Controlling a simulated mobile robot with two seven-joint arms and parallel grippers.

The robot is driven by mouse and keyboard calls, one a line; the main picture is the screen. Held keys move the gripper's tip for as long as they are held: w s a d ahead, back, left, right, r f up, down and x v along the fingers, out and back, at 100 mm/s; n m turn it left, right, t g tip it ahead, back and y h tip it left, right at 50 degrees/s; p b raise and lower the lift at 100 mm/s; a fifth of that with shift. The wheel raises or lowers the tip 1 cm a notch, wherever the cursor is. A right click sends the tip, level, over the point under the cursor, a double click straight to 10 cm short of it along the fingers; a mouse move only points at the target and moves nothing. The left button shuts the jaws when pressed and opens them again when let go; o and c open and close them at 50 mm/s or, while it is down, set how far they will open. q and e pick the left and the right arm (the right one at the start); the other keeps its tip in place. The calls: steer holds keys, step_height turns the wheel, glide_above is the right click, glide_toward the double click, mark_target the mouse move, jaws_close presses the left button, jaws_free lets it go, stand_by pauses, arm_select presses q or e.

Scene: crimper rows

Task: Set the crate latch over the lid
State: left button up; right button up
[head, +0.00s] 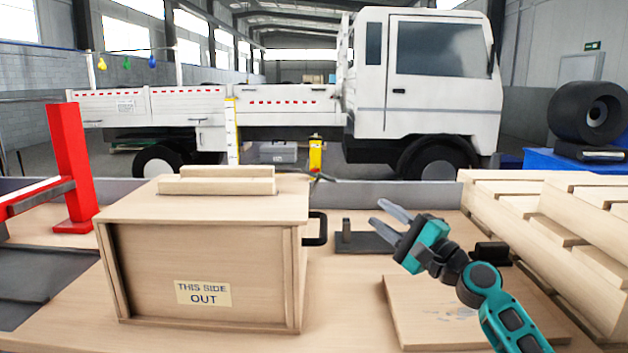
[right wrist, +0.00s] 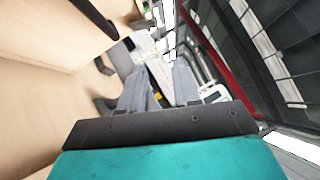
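A closed wooden crate (head: 205,265) with a "THIS SIDE OUT" label (head: 203,292) stands left of centre on the table. Its flat lid (head: 200,205) carries two wooden battens (head: 215,181). A black U-shaped bar, which looks like the latch (head: 323,228), sticks out from the crate's right side, below the lid's top and not over it. My right gripper (head: 377,212) is to the right of this bar, apart from it, with its fingers spread and nothing between them. In the right wrist view the open fingers (right wrist: 159,85) show. My left gripper is not in view.
A dark block with an upright post (head: 366,242) stands between crate and right gripper. A wooden board (head: 470,310) lies under my right arm, with a small black block (head: 491,253) near its back edge. Slatted wooden crates (head: 540,230) fill the right; a red post (head: 70,165) stands left.

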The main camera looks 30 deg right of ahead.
mark_target(336, 182)
steer(key=p+x, duration=0.1)
steer(key=x, duration=1.2)
steer(key=shift+w+a, duration=0.15)
steer(key=shift+w, duration=0.25)
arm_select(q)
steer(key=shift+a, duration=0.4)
arm_select(e)
steer(key=shift+c, duration=0.5)
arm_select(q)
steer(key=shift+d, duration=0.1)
arm_select(e)
jaws_close()
